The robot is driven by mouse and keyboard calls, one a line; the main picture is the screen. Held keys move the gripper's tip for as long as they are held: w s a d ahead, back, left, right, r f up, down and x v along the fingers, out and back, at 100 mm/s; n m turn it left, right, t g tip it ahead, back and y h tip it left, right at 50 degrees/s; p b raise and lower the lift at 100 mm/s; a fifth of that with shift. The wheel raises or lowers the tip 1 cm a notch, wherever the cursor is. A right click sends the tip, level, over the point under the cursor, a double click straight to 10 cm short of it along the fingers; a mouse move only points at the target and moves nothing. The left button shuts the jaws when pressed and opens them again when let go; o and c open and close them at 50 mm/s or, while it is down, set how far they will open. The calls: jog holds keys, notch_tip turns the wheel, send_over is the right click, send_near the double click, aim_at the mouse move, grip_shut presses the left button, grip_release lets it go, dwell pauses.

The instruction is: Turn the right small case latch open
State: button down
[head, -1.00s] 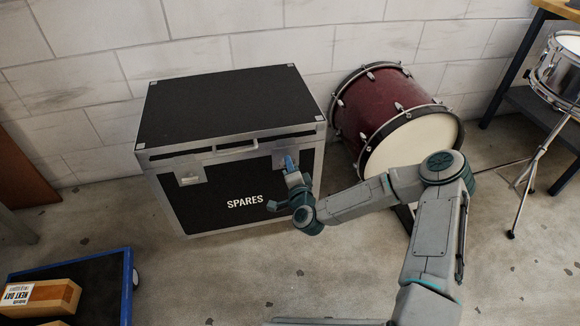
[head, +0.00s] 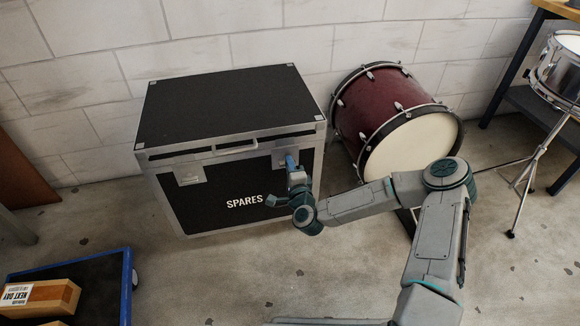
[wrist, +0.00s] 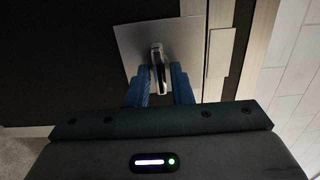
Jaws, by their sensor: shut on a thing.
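The black case with silver edges (head: 215,196) stands on the floor with its lid down, lettered SPARES on the front. The right small case latch (wrist: 158,67) is a small metal handle on a square silver plate (wrist: 190,40). My gripper (wrist: 160,80) has its blue fingers shut on the latch, one on each side of it. In the head view my gripper (head: 290,160) is at the case's upper right front, where it hides most of the right latch. The left latch (head: 189,178) sits on its own plate, free of my gripper.
A dark red bass drum (head: 375,105) stands just right of the case, close behind my arm. A snare drum on a stand (head: 560,72) is at the far right. A blue-edged cart (head: 126,290) with wooden boxes (head: 50,297) is at the lower left. Open floor lies before the case.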

jog(key=shift+f, duration=0.1)
jog(key=c, duration=1.5)
grip_release()
jog(key=p+v, duration=0.3)
jog(key=v, duration=1.1)
jog(key=shift+w, duration=0.1)
jog(key=shift+r+p, duration=0.2)
jog(key=shift+p, duration=0.1)
